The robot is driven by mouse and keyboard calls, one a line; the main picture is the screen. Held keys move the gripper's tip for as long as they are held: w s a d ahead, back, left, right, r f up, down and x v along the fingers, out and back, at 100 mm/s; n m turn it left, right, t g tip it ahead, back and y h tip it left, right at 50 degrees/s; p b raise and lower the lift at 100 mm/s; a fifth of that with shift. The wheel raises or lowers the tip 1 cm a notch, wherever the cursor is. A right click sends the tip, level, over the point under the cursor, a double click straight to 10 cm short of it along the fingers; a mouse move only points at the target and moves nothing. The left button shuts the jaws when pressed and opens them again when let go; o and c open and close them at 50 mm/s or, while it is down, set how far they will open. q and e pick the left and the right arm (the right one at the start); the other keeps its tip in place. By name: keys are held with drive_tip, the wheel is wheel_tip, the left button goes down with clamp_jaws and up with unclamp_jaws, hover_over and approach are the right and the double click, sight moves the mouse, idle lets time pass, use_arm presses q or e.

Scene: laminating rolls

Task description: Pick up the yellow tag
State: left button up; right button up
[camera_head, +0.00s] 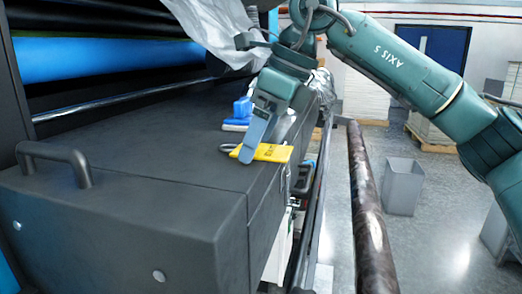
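The yellow tag (274,153) lies on the dark machine cover, near its right edge. A grey metal loop (227,148) shows at its left end. My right gripper (251,151) comes down from above, and its finger covers the left part of the tag. I see the gripper side-on, so I cannot tell whether it is open or shut, or whether it grips the tag. My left gripper is not in view.
A blue and white object (239,115) stands on the cover (150,170) just behind the gripper. A black handle (60,155) rises at the cover's left. A long dark roll (368,210) runs along the right side. A grey bin (403,186) stands on the floor.

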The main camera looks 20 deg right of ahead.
sight(261, 149)
drive_tip(key=c, duration=1.1)
drive_tip(key=shift+o, duration=0.2)
wheel_tip(261, 149, up, 10)
drive_tip(key=shift+p, duration=0.35)
